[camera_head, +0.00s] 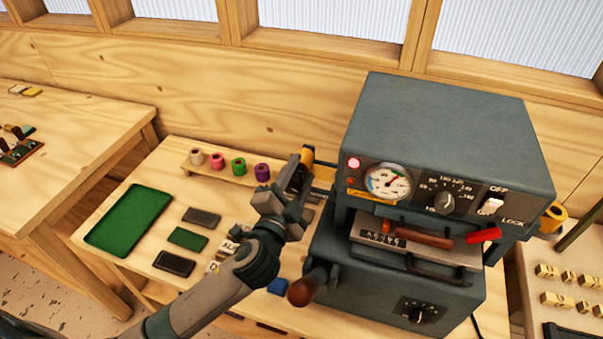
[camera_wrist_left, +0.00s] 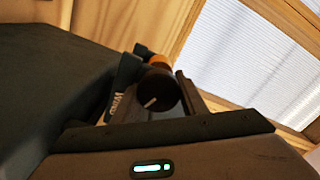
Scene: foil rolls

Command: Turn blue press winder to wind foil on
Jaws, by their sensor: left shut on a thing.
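The blue-grey press (camera_head: 440,140) stands at the right of the bench, with a dial gauge, knobs and a red-tipped lever on its front. My left gripper (camera_head: 298,178) is at the press's left side, close to a gold foil roll (camera_head: 307,156). In the left wrist view the gripper (camera_wrist_left: 155,100) is shut on the dark round winder knob (camera_wrist_left: 158,92), which has a white line on its face. A bracket lettered "WIND" (camera_wrist_left: 122,103) and the gold roll (camera_wrist_left: 160,62) show behind it. In the head view the gripper mostly hides the knob. My right gripper is not in view.
A wooden rack (camera_head: 215,173) holds several coloured foil rolls. A green tray (camera_head: 128,220) and several small dark and green pieces lie on the bench. Another gold roll (camera_head: 553,217) sits at the press's right side.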

